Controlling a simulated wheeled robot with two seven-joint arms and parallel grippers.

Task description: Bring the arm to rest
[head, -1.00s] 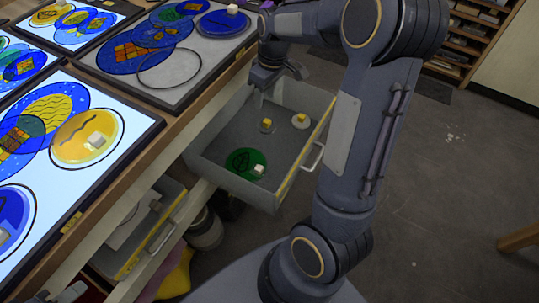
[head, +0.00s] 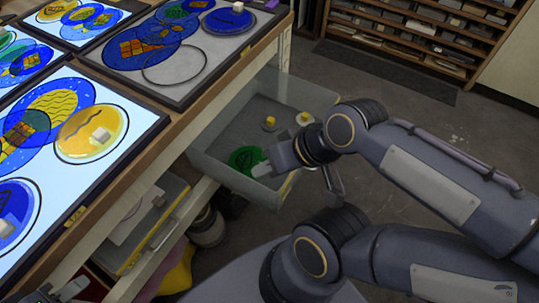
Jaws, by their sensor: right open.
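My right arm comes in from the right, and its gripper (head: 265,169) points left over the near right part of the open grey drawer (head: 225,126). The gripper is open; its fingertips are small and partly hidden. A green glass disc (head: 240,158) lies in the drawer beside the fingertips. I cannot tell whether the pale block seen on it earlier is hidden behind the gripper. My left gripper (head: 68,291) shows only as a small part at the bottom left edge, so its jaws are unclear.
Two small pieces with yellow blocks (head: 269,122) (head: 304,118) lie further back in the drawer. Lit panels with painted glass discs (head: 90,132) cover the bench at left. A lower drawer (head: 150,225) is also open. A shelf rack (head: 430,30) stands behind; floor between is clear.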

